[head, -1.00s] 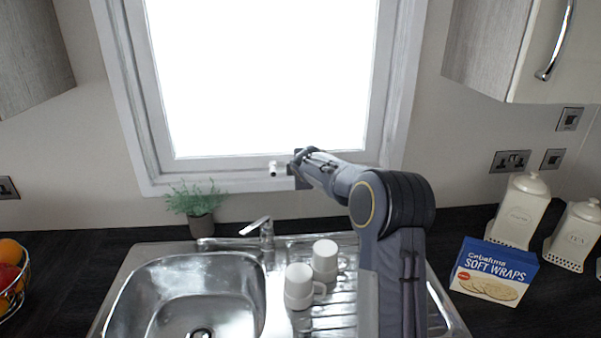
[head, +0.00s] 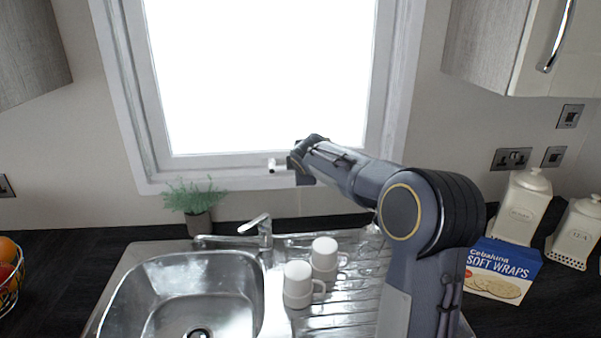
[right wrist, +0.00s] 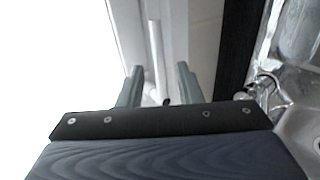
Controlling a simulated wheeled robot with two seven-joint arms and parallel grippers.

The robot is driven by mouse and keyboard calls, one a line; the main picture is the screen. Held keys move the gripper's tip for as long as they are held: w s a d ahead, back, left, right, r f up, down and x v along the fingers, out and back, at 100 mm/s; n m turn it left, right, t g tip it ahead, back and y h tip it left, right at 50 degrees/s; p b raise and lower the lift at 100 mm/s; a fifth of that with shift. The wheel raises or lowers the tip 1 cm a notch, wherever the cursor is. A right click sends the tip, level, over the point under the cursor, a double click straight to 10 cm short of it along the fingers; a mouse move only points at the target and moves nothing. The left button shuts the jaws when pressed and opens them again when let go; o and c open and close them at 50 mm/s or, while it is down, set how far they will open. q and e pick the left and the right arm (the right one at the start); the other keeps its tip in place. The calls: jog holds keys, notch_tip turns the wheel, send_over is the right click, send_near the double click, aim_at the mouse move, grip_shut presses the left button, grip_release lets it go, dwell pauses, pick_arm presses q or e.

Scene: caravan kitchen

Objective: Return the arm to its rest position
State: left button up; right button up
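My right arm (head: 410,225) rises at the right of the sink and reaches left in front of the window. Its gripper (head: 273,167) is in front of the lower window frame, above the tap. In the right wrist view the two fingers of this gripper (right wrist: 158,82) stand apart, and I see nothing held between them. My left gripper is not in view.
Two white mugs (head: 298,285) (head: 325,255) stand on the drainer beside the sink (head: 190,290), under my arm. A tap (head: 264,232), a potted plant (head: 197,207), a soft wraps box (head: 502,270), canisters (head: 522,207) and a fruit basket (head: 8,285) surround them.

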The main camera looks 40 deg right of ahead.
jog(key=shift+s+a+r, duration=0.1)
jog(key=shift+s+r, duration=0.05)
jog(key=shift+s, duration=0.1)
dwell(0.3)
jog(key=s+a+f+m+g+y, duration=0.1)
jog(key=s+a+f+m+y, duration=0.2)
jog(key=s+a, duration=0.5)
jog(key=s+a+f+m+g+y, duration=0.1)
jog(key=s+a+f+m+y, duration=0.2)
jog(key=s, duration=1.4)
jog(key=s+a+f+m+g+y, duration=0.2)
jog(key=s+a+f+m, duration=0.3)
jog(key=s+a, duration=0.8)
jog(key=a+m+y, duration=0.1)
jog(key=m, duration=0.1)
jog(key=shift+s+m, duration=0.2)
jog(key=shift+m, duration=0.1)
jog(key=shift+a, duration=0.1)
